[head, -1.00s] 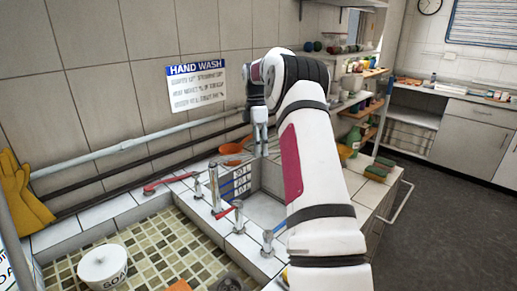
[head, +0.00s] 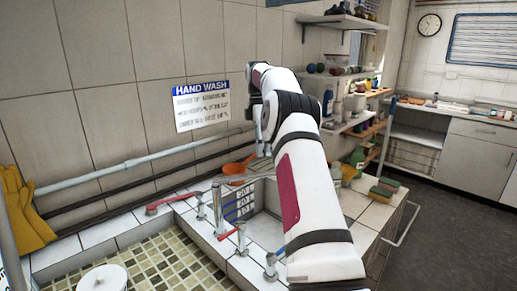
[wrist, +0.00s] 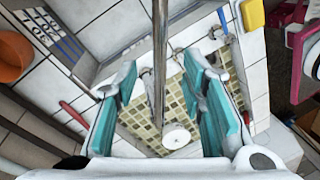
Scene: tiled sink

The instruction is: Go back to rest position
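My gripper (head: 264,154) hangs at the end of my white arm, above the sink's back edge and just right of the orange bowl (head: 238,167). In the wrist view its two teal-padded fingers (wrist: 163,85) stand wide apart and the gripper is open. A metal pole, probably a tap pipe, shows between them in that view. I see nothing held. My forearm hides part of the counter and sink at the right.
Metal taps with red and blue handles (head: 218,207) stand along the sink divider. A white pot (head: 103,279) is in the mosaic basin (head: 160,255). Yellow gloves (head: 25,215) hang at left. Shelves with bottles (head: 345,122) and sponges (head: 384,188) are at right.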

